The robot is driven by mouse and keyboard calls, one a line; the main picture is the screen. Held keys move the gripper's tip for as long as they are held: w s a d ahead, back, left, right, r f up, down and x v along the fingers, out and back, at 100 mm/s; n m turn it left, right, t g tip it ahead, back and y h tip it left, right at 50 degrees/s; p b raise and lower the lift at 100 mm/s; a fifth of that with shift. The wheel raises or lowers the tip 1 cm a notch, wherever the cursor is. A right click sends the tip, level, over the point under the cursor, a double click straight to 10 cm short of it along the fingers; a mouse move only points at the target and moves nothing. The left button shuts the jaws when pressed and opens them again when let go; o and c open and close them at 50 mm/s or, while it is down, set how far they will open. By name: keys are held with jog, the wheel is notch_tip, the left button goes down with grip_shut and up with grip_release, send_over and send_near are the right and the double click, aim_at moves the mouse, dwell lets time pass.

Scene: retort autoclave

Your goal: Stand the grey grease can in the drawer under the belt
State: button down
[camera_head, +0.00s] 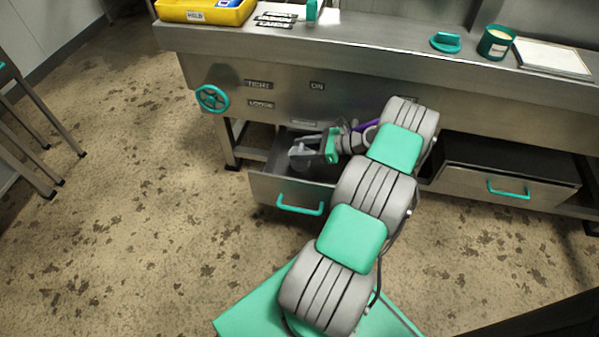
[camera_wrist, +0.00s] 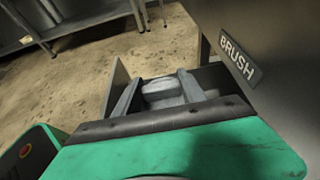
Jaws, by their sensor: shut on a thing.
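The grey grease can (camera_head: 299,152) is at the open left drawer (camera_head: 278,188) under the bench, inside its outline as seen from above. My gripper (camera_head: 310,149) reaches into the drawer from the right and is shut on the can. In the wrist view the can (camera_wrist: 162,90) shows pale grey between the two fingers (camera_wrist: 160,94), and its lower part is hidden by my gripper body. I cannot tell whether it touches the drawer floor. The drawer front has a teal handle (camera_head: 300,207).
A second drawer (camera_head: 505,175) with a teal handle stands to the right. A BRUSH label (camera_wrist: 240,62) is close beside my gripper. The bench top (camera_head: 370,45) overhangs the drawers and holds a yellow bin (camera_head: 205,14) and a teal can (camera_head: 496,43).

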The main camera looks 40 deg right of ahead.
jog(key=f+b, duration=0.1)
jog(key=f, duration=0.3)
jog(key=f+b, duration=0.1)
jog(key=f, duration=0.2)
jog(key=f+b, duration=0.2)
jog(key=f, duration=0.2)
jog(key=shift+w+a+f, duration=0.1)
jog(key=shift+a+f, duration=0.15)
jog(key=shift+f, duration=0.1)
jog(key=shift+r, duration=0.1)
jog(key=c, duration=0.7)
grip_release()
jog(key=shift+o, duration=0.2)
